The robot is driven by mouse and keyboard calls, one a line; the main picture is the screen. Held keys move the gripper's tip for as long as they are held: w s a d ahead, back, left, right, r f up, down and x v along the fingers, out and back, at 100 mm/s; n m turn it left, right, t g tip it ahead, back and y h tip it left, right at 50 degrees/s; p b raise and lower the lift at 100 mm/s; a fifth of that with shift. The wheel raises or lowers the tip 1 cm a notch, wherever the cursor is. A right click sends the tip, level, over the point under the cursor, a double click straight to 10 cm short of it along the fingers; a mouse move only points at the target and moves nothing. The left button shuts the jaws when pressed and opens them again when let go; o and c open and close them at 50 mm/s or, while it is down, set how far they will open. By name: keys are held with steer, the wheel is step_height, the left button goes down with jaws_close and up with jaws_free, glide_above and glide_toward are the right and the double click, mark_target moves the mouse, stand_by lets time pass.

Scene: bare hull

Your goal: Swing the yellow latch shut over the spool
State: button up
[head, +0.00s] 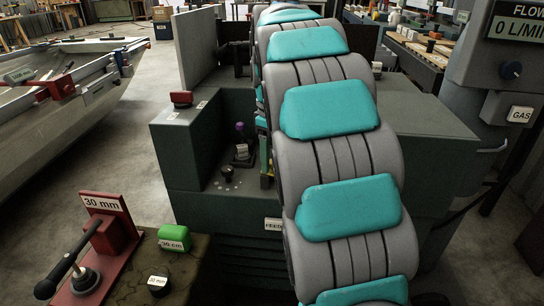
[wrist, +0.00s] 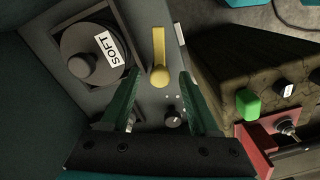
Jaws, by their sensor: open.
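The yellow latch (wrist: 158,45) is a narrow bar with a rounded knob at its near end, in the wrist view. It lies beside the dark spool (wrist: 82,42), to its right, and not across it. The spool sits in a square recess and bears a white SOFT label. My gripper (wrist: 160,79) is open, its two green fingers on either side of the latch's knob end. I cannot tell whether they touch it or how high they are above it. In the head view my arm hides the spool and most of that area.
A dark green machine housing (head: 184,152) surrounds the work area. A small black knob (wrist: 173,117) is near the right finger. A bench with a green block (wrist: 248,104) and a red clamp (wrist: 262,142) stands to the right in the wrist view.

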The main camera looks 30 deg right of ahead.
steer(key=shift+c, duration=0.4)
jaws_close()
stand_by(0.9)
